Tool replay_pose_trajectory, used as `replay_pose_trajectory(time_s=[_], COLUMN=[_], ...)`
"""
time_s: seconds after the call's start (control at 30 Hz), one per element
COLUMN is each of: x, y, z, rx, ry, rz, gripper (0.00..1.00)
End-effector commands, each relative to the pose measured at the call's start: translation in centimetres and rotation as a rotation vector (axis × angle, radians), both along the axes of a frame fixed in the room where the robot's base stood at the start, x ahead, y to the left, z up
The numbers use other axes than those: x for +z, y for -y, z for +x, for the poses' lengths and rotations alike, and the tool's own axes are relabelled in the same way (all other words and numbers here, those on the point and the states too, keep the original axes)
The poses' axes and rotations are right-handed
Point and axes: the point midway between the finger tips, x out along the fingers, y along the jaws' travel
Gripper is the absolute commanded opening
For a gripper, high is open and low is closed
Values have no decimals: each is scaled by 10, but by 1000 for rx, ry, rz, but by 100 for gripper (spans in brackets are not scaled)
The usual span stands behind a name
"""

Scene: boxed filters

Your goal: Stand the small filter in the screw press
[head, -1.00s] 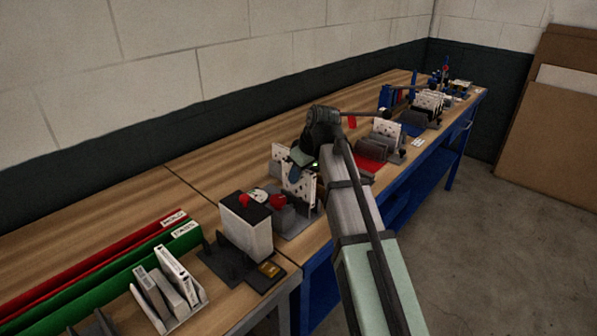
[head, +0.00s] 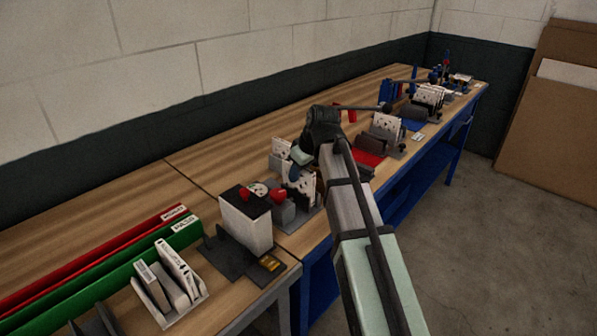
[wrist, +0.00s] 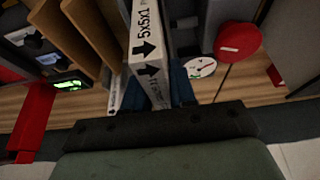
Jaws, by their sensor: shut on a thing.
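My gripper (wrist: 155,92) shows blue fingertips in the wrist view, shut on a thin white boxed filter (wrist: 147,35) whose edge reads "5x5x1" beside black arrows. In the head view my gripper (head: 298,160) is over the near part of the bench, next to white speckled panels (head: 300,178). I cannot tell there which panel, if any, is the held filter. A round red knob (wrist: 238,40) and a dial gauge (wrist: 200,67) sit just right of the filter in the wrist view. They appear to belong to the screw press. Whether the filter touches it is unclear.
A white box with a black top (head: 246,220) stands left of my gripper. Brown cardboard dividers (wrist: 95,30) stand close left of the filter. Bare wood runs along the wall.

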Motion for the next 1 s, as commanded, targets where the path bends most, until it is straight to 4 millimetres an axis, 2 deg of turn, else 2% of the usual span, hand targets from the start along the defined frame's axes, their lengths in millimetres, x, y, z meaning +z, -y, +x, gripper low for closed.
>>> replay_pose_trajectory(time_s=[1.0], x=[-20], y=[0], z=[0], rx=[0], ry=[0], rz=[0], gripper=[0])
